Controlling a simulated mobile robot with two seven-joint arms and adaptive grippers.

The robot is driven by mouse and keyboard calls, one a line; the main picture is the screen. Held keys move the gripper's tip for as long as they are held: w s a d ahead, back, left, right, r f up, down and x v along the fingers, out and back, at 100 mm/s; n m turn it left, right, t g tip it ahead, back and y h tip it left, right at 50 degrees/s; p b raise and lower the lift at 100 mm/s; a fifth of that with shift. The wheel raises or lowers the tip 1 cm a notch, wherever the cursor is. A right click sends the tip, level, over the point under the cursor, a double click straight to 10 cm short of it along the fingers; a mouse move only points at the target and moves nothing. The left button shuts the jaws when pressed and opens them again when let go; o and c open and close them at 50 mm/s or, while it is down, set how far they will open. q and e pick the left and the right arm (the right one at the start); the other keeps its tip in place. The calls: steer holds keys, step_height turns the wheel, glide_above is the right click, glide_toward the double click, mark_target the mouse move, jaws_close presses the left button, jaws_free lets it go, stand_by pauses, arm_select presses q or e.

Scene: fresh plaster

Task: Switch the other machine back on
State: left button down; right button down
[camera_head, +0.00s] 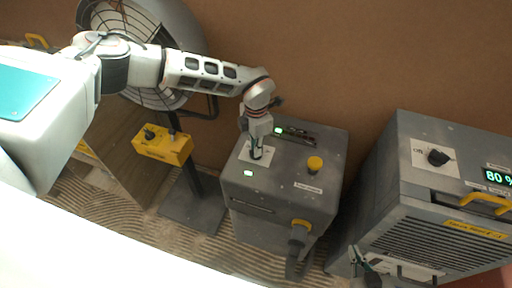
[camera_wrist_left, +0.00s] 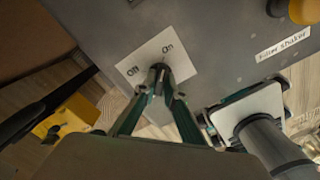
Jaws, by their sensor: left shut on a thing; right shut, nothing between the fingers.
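The middle grey machine (camera_head: 255,195), labelled something like "filter shaker" in the left wrist view (camera_wrist_left: 225,60), has a white Off/On plate (camera_wrist_left: 168,52) on its top. My left gripper (camera_head: 256,153) reaches down from above and is shut on the dark switch knob (camera_wrist_left: 158,70) on this plate. The fingers hide much of the knob, so I cannot tell its exact setting. The right grey machine (camera_head: 400,190) has a dark knob (camera_head: 438,157) on a white plate marked Off, and a display reading 80 %. My right gripper (camera_head: 364,265) is shut and empty, low beside this machine's front.
A fan (camera_head: 160,30) on a stand with a yellow control box (camera_head: 163,147) is at the left. A yellow handle (camera_head: 485,200) sits on the right machine. A brown wall is behind.

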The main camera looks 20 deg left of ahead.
stand_by(0.4)
arm_select(q)
steer(key=c, duration=2.1)
jaws_free()
steer(key=shift+r, duration=0.1)
step_height(320, 180, up, 12)
